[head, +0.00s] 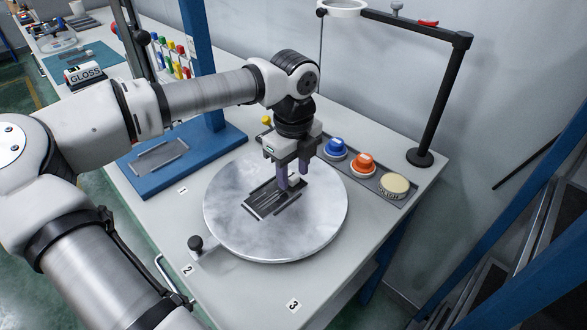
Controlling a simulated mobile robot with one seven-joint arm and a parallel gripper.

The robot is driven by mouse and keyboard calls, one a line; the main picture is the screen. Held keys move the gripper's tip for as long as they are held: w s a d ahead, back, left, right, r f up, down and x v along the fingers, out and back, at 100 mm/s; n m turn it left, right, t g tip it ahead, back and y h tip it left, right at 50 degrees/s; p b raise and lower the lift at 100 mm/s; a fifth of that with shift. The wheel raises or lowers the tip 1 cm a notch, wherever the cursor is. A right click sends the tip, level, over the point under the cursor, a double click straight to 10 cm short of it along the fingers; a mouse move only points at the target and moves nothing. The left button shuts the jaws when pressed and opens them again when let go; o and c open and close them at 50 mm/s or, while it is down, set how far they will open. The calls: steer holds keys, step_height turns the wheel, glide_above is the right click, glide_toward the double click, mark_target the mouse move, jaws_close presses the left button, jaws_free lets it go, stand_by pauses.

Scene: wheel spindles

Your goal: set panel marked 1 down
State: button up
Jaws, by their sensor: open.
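My gripper (292,187) is over the round grey disc (230,232), pointing down, with its purple-grey fingers low at a dark rectangular panel (264,203). The panel lies on or just above the middle of the disc; I cannot tell if it touches. The gripper is open, and its fingers hide the panel's right part. I cannot read a number on this panel. A similar grey panel or frame (160,157) lies on the blue base (148,186) at left.
Labels 1 (182,190), 2 (187,270) and 3 (294,305) mark the white table. A blue knob (336,147), an orange knob (362,162) and a cream pad (394,186) sit right of the disc. A black lamp stand (420,157) and blue post (201,70) rise nearby.

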step_height(320, 180, up, 12)
steer(key=b, duration=0.2)
stand_by(1.2)
